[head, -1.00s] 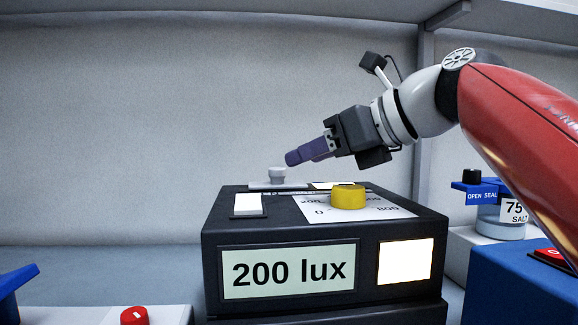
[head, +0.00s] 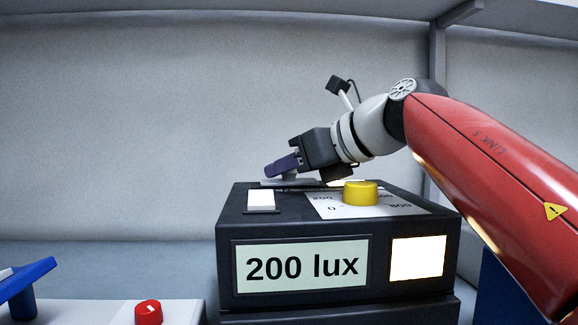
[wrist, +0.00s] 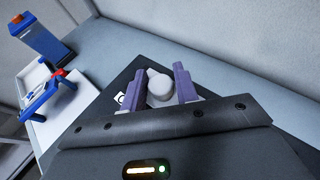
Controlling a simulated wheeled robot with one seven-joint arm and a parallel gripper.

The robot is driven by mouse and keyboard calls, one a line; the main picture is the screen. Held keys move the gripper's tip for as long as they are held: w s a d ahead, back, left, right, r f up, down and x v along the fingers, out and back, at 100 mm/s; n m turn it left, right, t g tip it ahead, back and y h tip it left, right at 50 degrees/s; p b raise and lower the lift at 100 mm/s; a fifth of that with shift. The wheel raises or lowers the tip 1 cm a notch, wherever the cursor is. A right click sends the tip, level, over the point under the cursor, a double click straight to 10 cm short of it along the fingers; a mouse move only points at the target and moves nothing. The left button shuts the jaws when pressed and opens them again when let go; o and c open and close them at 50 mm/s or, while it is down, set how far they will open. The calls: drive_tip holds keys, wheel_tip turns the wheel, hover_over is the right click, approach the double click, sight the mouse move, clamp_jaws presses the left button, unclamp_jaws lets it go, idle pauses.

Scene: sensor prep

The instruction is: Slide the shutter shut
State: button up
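The shutter is a flat light-grey slide (head: 275,183) with a round grey knob, on the back of the black box's top. A bright, uncovered patch (head: 345,183) lies to its right. In the head view my gripper (head: 282,165) is down at the slide, its purple fingers hiding the knob. In the wrist view the knob (wrist: 160,88) stands between the two fingers, one on each side. The fingers look spread wider than the knob; firm contact cannot be made out.
The black box (head: 226,255) reads 200 lux and has a yellow dial (head: 360,193), a white panel (head: 261,201) and a lit front window (head: 417,259). A red knob (head: 148,313) and a blue part (head: 30,275) are at lower left. A wall stands behind.

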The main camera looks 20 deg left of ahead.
clamp_jaws()
drive_tip(key=w+d, duration=0.1)
drive_tip(key=d, duration=0.1)
drive_tip(key=w+d+p, duration=0.1)
drive_tip(key=w+d, duration=0.1)
drive_tip(key=d, duration=0.1)
drive_tip(key=w+d+p, duration=0.1)
drive_tip(key=d, duration=0.2)
drive_tip(key=shift+w, duration=0.3)
drive_tip(key=shift+d, duration=0.1)
drive_tip(key=shift+o, duration=2.1)
unclamp_jaws()
drive_tip(key=shift+v, duration=4)
